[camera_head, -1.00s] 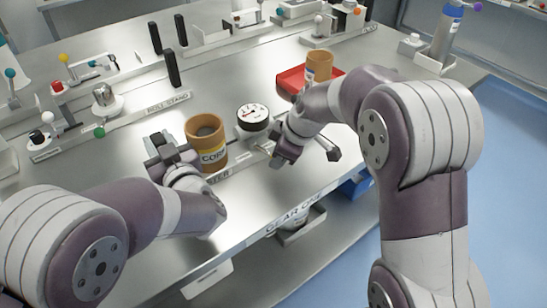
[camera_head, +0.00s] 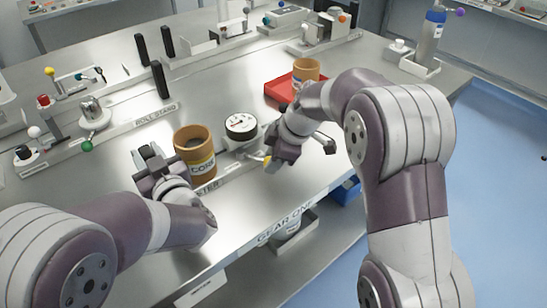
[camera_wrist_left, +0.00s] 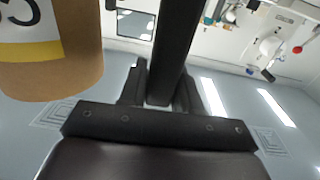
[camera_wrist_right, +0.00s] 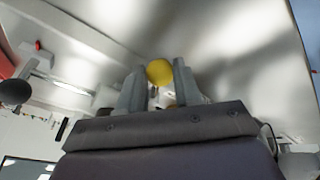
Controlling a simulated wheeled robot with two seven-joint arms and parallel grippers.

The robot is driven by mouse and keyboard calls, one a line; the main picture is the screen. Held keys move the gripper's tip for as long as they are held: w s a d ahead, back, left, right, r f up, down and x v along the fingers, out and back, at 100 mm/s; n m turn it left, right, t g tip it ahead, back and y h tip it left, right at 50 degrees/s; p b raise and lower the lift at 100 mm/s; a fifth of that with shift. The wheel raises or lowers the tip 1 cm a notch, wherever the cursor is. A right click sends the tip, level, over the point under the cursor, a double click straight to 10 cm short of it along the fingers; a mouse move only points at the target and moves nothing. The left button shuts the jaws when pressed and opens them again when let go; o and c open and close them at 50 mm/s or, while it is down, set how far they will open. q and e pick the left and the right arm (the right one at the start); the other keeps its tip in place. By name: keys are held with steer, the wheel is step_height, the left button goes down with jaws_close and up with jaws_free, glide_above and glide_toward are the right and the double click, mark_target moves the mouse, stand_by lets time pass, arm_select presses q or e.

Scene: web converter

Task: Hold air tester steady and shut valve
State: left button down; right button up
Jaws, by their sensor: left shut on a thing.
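The air tester has a round white-faced gauge (camera_head: 240,126) and a long base strip with partly hidden lettering. A brown core (camera_head: 196,152) stands upright beside the gauge and fills the upper left of the left wrist view (camera_wrist_left: 50,70). My left gripper (camera_head: 152,165) is shut on a black upright handle (camera_wrist_left: 174,45) left of the core. The valve's yellow knob (camera_head: 267,158) is at the gauge's lower right, partly hidden by my right gripper (camera_head: 280,162). In the right wrist view the knob (camera_wrist_right: 159,72) shows between the right fingertips, which are apart; contact is unclear.
A red tray (camera_head: 284,88) with another brown core (camera_head: 306,70) lies behind my right forearm. A strip marked ROLL STAND (camera_head: 155,115) lies behind the tester. The table's front edge is close, marked GEAR ONE (camera_head: 285,222), with a blue bin (camera_head: 347,190) below.

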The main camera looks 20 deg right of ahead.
arm_select(q)
steer(key=shift+s+f, duration=0.15)
steer(key=shift+f, duration=0.65)
arm_select(e)
steer(key=o, duration=0.4)
steer(key=shift+c, duration=0.2)
steer(key=v, duration=0.7)
steer(key=shift+s+r, duration=0.2)
arm_select(q)
steer(key=shift+r+p, duration=0.3)
steer(key=shift+p, duration=0.05)
arm_select(e)
steer(key=shift+d+r, duration=0.1)
steer(key=shift+r, duration=0.25)
steer(key=shift+w, duration=0.1)
arm_select(q)
steer(key=c, duration=0.7)
jaws_free()
steer(key=shift+r, duration=0.25)
steer(key=shift+r, duration=0.1)
